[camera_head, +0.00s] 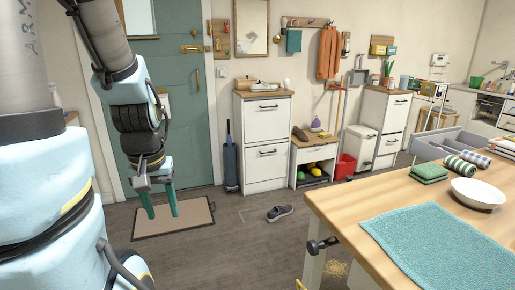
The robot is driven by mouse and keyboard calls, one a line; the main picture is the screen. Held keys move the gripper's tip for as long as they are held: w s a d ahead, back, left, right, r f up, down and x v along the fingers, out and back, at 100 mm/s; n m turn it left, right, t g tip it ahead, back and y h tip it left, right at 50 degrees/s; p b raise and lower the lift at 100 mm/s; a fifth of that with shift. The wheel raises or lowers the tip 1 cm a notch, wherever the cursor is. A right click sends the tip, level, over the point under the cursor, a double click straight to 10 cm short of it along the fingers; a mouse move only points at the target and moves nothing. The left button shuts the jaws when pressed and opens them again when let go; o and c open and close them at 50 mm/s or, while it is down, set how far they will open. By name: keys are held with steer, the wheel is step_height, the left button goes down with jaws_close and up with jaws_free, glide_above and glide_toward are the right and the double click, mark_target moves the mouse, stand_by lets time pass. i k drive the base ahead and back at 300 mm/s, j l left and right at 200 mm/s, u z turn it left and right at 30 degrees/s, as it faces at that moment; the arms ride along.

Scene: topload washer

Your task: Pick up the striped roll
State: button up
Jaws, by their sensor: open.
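Two striped rolls lie side by side on the wooden table at the right. The nearer striped roll (460,167) has green and pale stripes. The farther striped roll (475,158) looks darker, with grey-blue and pale stripes. My gripper (162,215) hangs at the left, pointing down with its two teal fingers apart. It is open and empty, over the floor by the door and well away from the table and both rolls.
On the wooden table (345,207), a folded green cloth (429,172), a white bowl (478,193) and a teal mat (435,246) lie near the rolls. A grey tray (432,150) stands behind them. A shoe (279,212) lies on open floor between my gripper and the table.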

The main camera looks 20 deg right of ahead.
mark_target(459, 165)
steer(key=i+l+z, duration=0.1)
steer(key=i+z, duration=0.2)
steer(key=i, duration=0.4)
steer(key=i+z, duration=0.25)
steer(key=i, duration=0.45)
steer(key=i+j+z, duration=0.3)
steer(key=i, duration=0.35)
steer(key=i+z, duration=0.4)
steer(key=i+j+z, duration=0.1)
steer(key=i+z, duration=0.25)
steer(key=i+j+z, duration=0.2)
steer(key=z, duration=0.2)
steer(key=i+z, duration=0.15)
steer(key=k+j, duration=0.05)
